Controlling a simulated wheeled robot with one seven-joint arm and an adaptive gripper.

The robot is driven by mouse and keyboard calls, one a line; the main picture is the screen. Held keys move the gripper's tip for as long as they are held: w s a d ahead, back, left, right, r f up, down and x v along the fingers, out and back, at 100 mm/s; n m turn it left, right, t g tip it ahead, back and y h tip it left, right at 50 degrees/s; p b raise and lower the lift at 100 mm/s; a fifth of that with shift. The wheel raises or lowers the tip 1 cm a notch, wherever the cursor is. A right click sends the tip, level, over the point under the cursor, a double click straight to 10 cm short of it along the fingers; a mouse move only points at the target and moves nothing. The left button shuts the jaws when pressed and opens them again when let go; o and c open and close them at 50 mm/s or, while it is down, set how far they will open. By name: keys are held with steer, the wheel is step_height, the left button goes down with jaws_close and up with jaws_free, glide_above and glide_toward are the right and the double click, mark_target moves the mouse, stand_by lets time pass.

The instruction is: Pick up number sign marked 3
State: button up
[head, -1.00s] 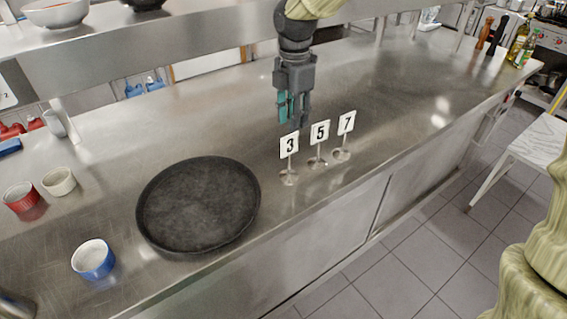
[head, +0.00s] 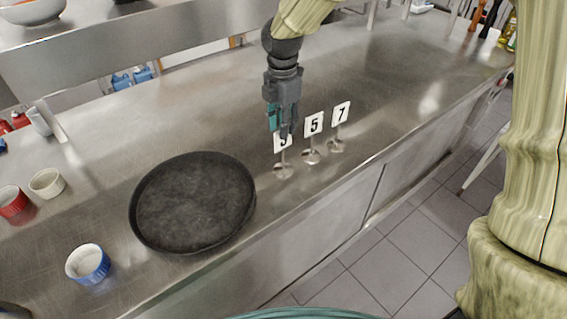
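The number sign marked 3 (head: 283,148) stands upright on the steel counter, the leftmost of three signs on thin stems with round metal bases. My gripper (head: 281,133) points down in front of or just above its card and hides the upper part of the number. I cannot tell whether it touches the card. The fingers overlap in this view, so their opening does not show clearly. The sign marked 5 (head: 314,124) and the sign marked 7 (head: 341,113) stand to the right, apart from the gripper.
A round black tray (head: 193,203) lies left of the signs. A blue ramekin (head: 88,264), a white ramekin (head: 47,183) and a red ramekin (head: 12,202) stand farther left. A raised shelf (head: 140,45) runs behind. The counter right of the signs is clear.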

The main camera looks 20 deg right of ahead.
mark_target(283, 148)
steer(key=shift+d+f+p, duration=0.1)
steer(key=shift+f+p, duration=0.45)
steer(key=shift+f, duration=1.45)
steer(key=shift+s, duration=0.1)
steer(key=shift+c, duration=0.2)
jaws_close()
